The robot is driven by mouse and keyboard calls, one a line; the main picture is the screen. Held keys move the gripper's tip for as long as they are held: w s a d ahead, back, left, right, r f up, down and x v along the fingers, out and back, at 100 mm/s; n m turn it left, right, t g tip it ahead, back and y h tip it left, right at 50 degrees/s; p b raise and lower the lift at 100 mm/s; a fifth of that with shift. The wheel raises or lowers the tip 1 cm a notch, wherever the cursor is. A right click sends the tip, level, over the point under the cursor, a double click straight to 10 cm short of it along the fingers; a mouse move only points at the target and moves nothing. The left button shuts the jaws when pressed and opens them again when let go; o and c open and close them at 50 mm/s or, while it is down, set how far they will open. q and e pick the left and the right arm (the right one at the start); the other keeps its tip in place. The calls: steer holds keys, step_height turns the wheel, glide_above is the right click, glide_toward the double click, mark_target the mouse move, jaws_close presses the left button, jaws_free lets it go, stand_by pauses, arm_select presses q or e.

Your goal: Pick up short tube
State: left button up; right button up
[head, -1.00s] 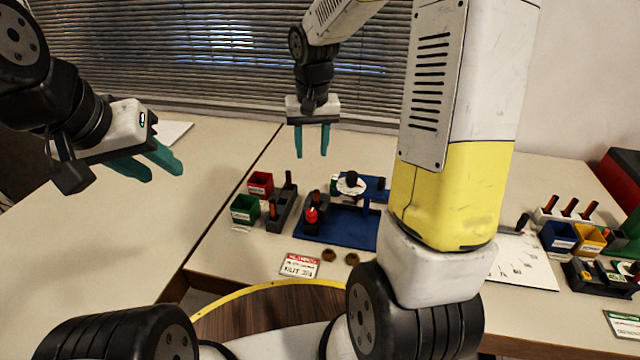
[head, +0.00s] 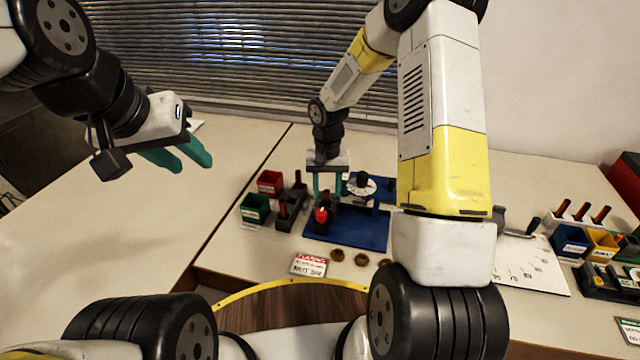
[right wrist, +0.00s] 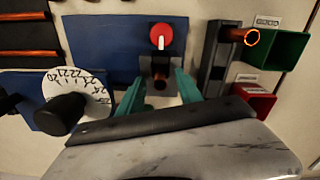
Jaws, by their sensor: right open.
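Another copper tube (right wrist: 240,35) stands in the dark grey rack (right wrist: 213,65); the rack also shows in the head view (head: 291,212). Which tube is the short one is not clear. My left gripper (head: 191,167) is open and empty over the left table.
A white numbered dial with a black knob (right wrist: 62,100) stands close to the right gripper. A blue base plate (head: 350,234) lies beneath. Brown rings (head: 338,255) and a sign (head: 309,265) lie in front.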

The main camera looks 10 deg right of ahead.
steer(key=shift+f, duration=0.45)
jaws_close()
steer(key=shift+r, duration=0.15)
